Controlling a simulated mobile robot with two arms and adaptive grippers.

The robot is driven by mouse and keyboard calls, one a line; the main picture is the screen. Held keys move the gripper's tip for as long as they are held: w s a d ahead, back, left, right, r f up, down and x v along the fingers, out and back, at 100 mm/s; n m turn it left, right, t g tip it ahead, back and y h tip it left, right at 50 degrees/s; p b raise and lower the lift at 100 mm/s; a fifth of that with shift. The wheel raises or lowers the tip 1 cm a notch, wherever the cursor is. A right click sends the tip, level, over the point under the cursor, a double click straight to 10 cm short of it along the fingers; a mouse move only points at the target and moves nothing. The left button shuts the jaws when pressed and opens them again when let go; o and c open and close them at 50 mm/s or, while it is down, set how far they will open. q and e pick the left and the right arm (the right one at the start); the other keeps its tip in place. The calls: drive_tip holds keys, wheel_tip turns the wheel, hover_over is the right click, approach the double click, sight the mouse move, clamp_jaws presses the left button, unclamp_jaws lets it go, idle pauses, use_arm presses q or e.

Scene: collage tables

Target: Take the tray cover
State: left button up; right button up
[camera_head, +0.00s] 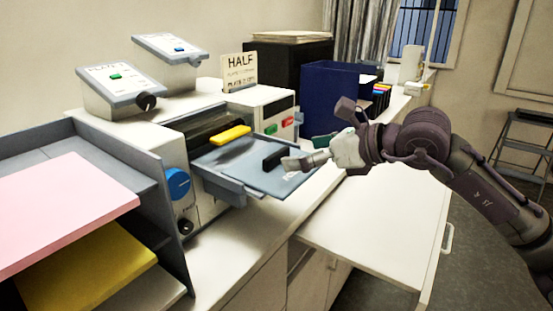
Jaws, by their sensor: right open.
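A flat blue-grey tray (237,178) juts out from the front of a white machine (200,130). A flat blue-grey panel on it, which looks like the tray cover (292,180), bears a raised black handle (273,159). My right gripper (310,152) comes in from the right, open and empty, with a fingertip close to the right of the black handle. I cannot tell whether it touches. A yellow bar (230,134) sits further back, at the machine's opening. My left gripper is not in view.
A shelf with pink (65,210) and yellow (90,268) sheets stands at the left. A dark blue bin (332,95) stands behind my right gripper. A white pulled-out board (375,222) lies below my right arm and is clear. Two control boxes (120,88) sit behind.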

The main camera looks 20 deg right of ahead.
sight(280, 154)
drive_tip(key=shift+w+a+f, duration=0.25)
drive_tip(key=shift+w+a, duration=0.05)
drive_tip(key=shift+w, duration=0.2)
drive_tip(key=shift+w+a, duration=0.1)
drive_tip(key=shift+w, duration=0.1)
drive_tip(key=p+x, duration=0.1)
drive_tip(key=x, duration=0.1)
drive_tip(key=p+x, duration=0.1)
drive_tip(key=x, duration=0.1)
drive_tip(key=shift+a+r+p, duration=0.15)
drive_tip(key=shift+a+p, duration=0.2)
drive_tip(key=shift+w+a+f, duration=0.15)
drive_tip(key=shift+w+f, duration=0.15)
drive_tip(key=shift+s, duration=0.15)
drive_tip(key=shift+c, duration=0.3)
drive_tip(key=shift+r, duration=0.1)
drive_tip(key=shift+c, duration=1.3)
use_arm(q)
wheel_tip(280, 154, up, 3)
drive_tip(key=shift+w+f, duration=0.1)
use_arm(e)
drive_tip(key=c, duration=0.8)
drive_tip(key=shift+o, duration=0.2)
